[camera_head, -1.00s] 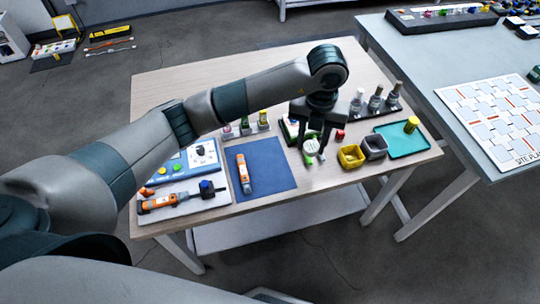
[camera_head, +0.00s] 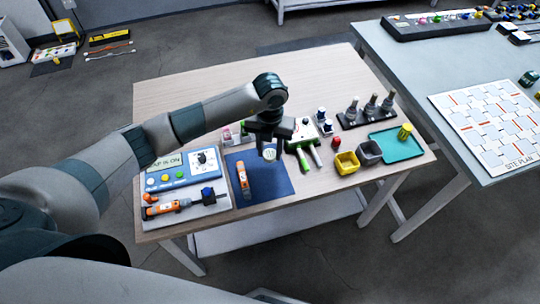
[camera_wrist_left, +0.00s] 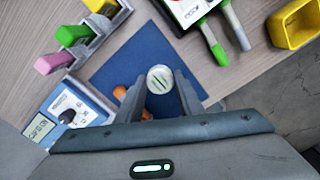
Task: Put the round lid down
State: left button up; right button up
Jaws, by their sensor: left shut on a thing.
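My left gripper (camera_head: 269,150) is shut on the round lid (camera_head: 270,154), a small pale disc with dark green marks. In the left wrist view the lid (camera_wrist_left: 160,79) sits between the two fingertips (camera_wrist_left: 160,92). The gripper is above the upper right part of the blue mat (camera_head: 278,184). How high the lid is above the mat I cannot tell. An orange and white device (camera_head: 243,180) lies on the left of the mat; in the wrist view the gripper hides most of it. My right gripper is not in view.
A blue panel reading "AP IS ON" (camera_head: 170,179) and a tray (camera_head: 215,209) stand left of the mat. Green and white handled tools (camera_head: 304,160), a yellow bin (camera_head: 345,163), a grey bin (camera_head: 369,153) and a teal tray (camera_head: 400,148) are right. The mat's lower right is clear.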

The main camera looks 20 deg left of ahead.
aim_at(270, 153)
pick_arm(q)
jog(key=shift+f, duration=0.1)
jog(key=shift+f+p, duration=0.8)
jog(key=shift+f, duration=1.15)
jog(key=shift+f, duration=0.1)
jog(key=o, duration=0.8)
